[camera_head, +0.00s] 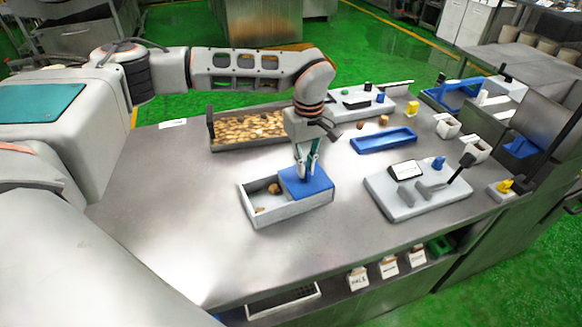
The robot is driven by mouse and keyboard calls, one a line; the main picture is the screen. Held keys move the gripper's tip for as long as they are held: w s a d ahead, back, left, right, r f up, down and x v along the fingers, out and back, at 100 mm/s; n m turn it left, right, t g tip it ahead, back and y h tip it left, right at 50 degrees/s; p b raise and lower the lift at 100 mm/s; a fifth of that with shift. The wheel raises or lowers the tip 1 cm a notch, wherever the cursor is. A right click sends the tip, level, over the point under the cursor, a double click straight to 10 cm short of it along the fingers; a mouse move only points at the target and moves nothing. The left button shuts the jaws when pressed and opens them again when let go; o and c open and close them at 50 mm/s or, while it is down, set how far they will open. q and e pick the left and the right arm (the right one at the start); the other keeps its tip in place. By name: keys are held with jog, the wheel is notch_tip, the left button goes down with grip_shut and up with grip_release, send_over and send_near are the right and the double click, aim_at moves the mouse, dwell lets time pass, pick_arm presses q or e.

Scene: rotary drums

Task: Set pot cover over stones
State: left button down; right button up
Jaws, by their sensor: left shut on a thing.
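My left gripper (308,170) points down over a white box (292,214) at the middle of the steel table. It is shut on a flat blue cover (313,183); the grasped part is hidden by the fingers. The cover lies over the right part of the box, and I cannot tell if it touches the rim. The left part of the box is open, with brown stones (274,188) visible inside. My right gripper is not in view.
A tray of brown pieces (235,131) stands behind the box. A blue tray (384,140) and a grey device (415,194) with a lever stand to the right. Small white bins (447,126) are farther right. The table's front left is clear.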

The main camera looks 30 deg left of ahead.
pick_arm(q)
jog(key=shift+w+d, duration=0.15)
jog(key=shift+w, duration=0.05)
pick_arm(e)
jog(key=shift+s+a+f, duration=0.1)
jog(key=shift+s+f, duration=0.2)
pick_arm(q)
jog(key=c, duration=2.1)
grip_release()
jog(key=shift+c, duration=0.2)
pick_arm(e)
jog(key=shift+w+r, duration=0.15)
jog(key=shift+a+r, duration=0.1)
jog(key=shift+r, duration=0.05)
pick_arm(q)
notch_tip(320, 180, up, 12)
